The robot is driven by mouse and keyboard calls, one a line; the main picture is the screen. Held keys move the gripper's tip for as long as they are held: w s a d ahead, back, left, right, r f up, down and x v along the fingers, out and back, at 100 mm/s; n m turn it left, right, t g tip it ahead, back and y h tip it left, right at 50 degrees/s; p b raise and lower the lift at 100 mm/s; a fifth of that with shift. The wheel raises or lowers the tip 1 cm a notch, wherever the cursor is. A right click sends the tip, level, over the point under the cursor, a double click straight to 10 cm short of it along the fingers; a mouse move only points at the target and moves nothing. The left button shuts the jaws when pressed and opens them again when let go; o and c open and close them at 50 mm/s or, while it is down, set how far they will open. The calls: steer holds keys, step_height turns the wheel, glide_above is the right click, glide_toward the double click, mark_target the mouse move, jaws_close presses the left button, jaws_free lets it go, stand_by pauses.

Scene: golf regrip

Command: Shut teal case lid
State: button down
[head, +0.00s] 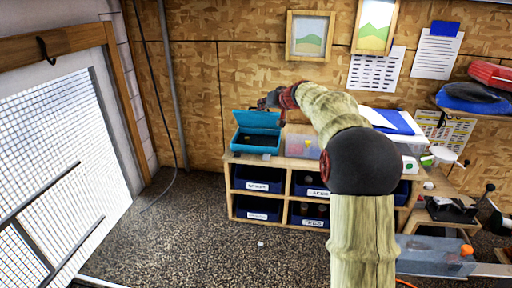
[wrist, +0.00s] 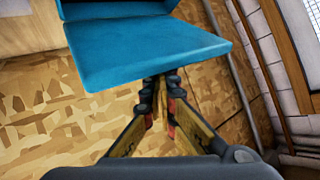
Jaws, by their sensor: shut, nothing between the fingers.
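The teal case (head: 256,138) stands on the left end of the wooden shelf unit's top, with its lid (head: 256,118) raised. A small dark item shows inside the case. In the wrist view the teal lid (wrist: 145,50) fills the upper middle, tilted, with its edge close to my fingers. My gripper (wrist: 168,82) is shut and empty, its fingertips at the lid's lower right edge; whether they touch it I cannot tell.
The shelf unit (head: 275,208) holds labelled dark blue bins. A clear bin (head: 300,146) stands right of the case, partly behind my arm. The plywood wall (head: 230,75) is close behind. Floor is clear at the left, apart from a small white object (head: 261,243).

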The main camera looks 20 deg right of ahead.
steer(key=shift+s+a+f+b, duration=0.25)
steer(key=shift+s+a+b, duration=0.4)
steer(key=shift+s+b, duration=0.3)
steer(key=shift+s+a+f+b, duration=0.2)
steer(key=shift+s+a+b, duration=0.4)
steer(key=shift+s+b, duration=0.35)
steer(key=shift+w, duration=0.1)
steer(key=shift+r, duration=0.15)
step_height(320, 180, up, 5)
steer(key=p, duration=0.3)
glide_above(259, 112)
steer(key=s, duration=0.1)
steer(key=shift+s, duration=0.15)
